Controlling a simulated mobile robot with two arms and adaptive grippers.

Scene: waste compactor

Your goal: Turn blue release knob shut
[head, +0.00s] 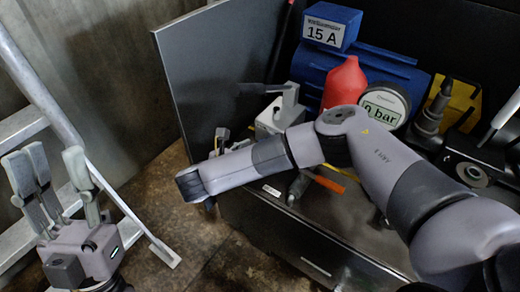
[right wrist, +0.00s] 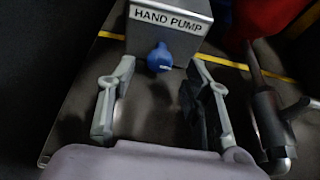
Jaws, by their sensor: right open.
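The blue release knob (right wrist: 160,57) sticks out of the front of a grey box labelled HAND PUMP (right wrist: 170,18) in the right wrist view. My right gripper (right wrist: 162,68) is open, with one finger on each side of the knob's line. The fingers look apart from the knob, and nothing is between them. In the head view my right arm crosses the bench from the right; I cannot make out its gripper or the knob there. My left gripper (head: 50,160) is open and empty at the far left, away from the bench.
The bench holds a red bottle (head: 345,82), a gauge (head: 385,106) reading 0 bar, a blue box marked 15 A (head: 331,26) and an orange-handled tool (head: 328,184). A grey panel (head: 215,70) stands at the bench's left. Metal steps (head: 22,128) are near my left gripper.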

